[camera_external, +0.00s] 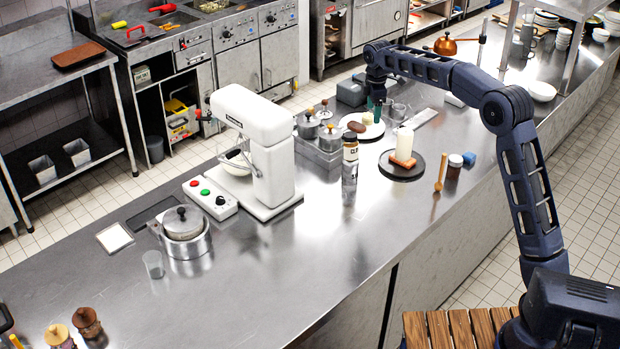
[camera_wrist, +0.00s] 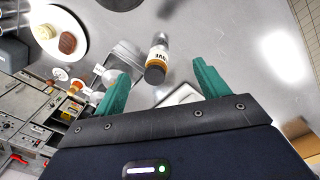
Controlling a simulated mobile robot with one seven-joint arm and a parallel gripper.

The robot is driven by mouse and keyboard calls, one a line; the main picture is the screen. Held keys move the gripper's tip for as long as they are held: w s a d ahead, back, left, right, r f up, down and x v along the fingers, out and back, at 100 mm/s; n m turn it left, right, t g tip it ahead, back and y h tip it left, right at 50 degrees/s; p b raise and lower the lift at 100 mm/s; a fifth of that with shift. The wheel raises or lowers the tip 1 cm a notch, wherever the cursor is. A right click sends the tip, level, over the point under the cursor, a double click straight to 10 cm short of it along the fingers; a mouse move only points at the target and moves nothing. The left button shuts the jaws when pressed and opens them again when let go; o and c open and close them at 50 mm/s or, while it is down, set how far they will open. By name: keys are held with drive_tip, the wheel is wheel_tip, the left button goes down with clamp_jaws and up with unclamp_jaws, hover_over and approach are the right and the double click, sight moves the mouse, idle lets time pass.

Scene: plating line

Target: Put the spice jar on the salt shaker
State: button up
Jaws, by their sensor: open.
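A white plate (camera_external: 374,134) with food is close to my gripper. A black round plate (camera_external: 402,174) bearing a white cylinder and orange block is to the right of the jar. Metal pots (camera_external: 308,128) and the white mixer (camera_external: 255,120) are left.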

drive_tip(key=s+d+r+m+t, duration=0.1)
drive_tip(key=s+d+r+m, duration=0.45)
drive_tip(key=s+d, duration=0.65)
drive_tip(key=s+d+r+m+t, duration=0.1)
drive_tip(key=s+d+r+m, duration=0.45)
drive_tip(key=d, duration=0.95)
drive_tip(key=s+d+f+m, duration=0.3)
drive_tip(key=s+d, duration=0.2)
drive_tip(key=s, duration=0.5)
drive_tip(key=s+d+f+m+t, duration=0.1)
drive_tip(key=s+d+f, duration=0.3)
drive_tip(key=s, duration=0.6)
drive_tip(key=s+d+f+m+t, duration=0.1)
drive_tip(key=s+d+f+m, duration=0.3)
drive_tip(key=s+d, duration=0.3)
drive_tip(key=s, duration=0.3)
drive_tip(key=shift+m, duration=0.3)
drive_tip(key=shift+s+f, duration=0.1)
